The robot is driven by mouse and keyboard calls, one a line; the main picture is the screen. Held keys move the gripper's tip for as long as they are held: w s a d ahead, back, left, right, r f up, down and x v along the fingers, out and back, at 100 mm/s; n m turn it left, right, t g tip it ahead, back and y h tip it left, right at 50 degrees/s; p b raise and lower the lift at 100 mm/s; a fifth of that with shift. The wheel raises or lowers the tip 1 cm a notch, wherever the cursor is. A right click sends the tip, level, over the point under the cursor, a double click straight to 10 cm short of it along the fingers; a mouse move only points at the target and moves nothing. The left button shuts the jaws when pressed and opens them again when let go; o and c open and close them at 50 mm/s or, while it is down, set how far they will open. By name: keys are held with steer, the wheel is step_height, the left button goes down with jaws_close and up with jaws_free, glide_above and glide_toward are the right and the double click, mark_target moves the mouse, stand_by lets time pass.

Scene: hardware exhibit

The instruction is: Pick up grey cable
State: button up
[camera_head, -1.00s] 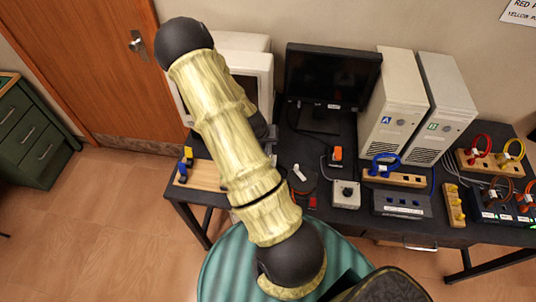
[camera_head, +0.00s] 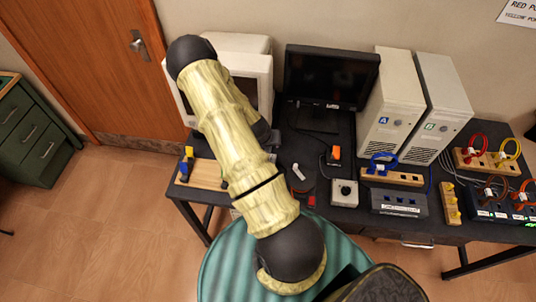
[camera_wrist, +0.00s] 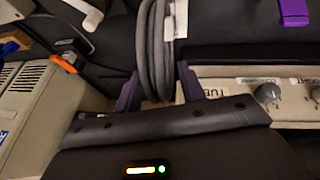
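The grey cable (camera_wrist: 156,45) is a coil of several loops in the wrist view. It runs down from the top edge to between the fingers, and a white tie or label shows beside it. My gripper (camera_wrist: 160,88) has one purple finger on each side of the coil, with little or no gap. I cannot tell whether the fingers press on it. In the head view my arm hides the gripper, and I cannot make out the grey cable there.
The dark table (camera_head: 310,155) carries an old monitor (camera_head: 250,70), a flat screen (camera_head: 330,75) and two white towers (camera_head: 395,105). A panel with knobs (camera_wrist: 235,92) lies close to the right finger. An orange plug (camera_wrist: 65,62) is at left. A wooden block (camera_head: 203,173) stands at the left edge.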

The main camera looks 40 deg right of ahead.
jaws_close()
steer(key=shift+r, duration=0.1)
steer(key=shift+r+b, duration=1.65)
steer(key=shift+r, duration=3.3)
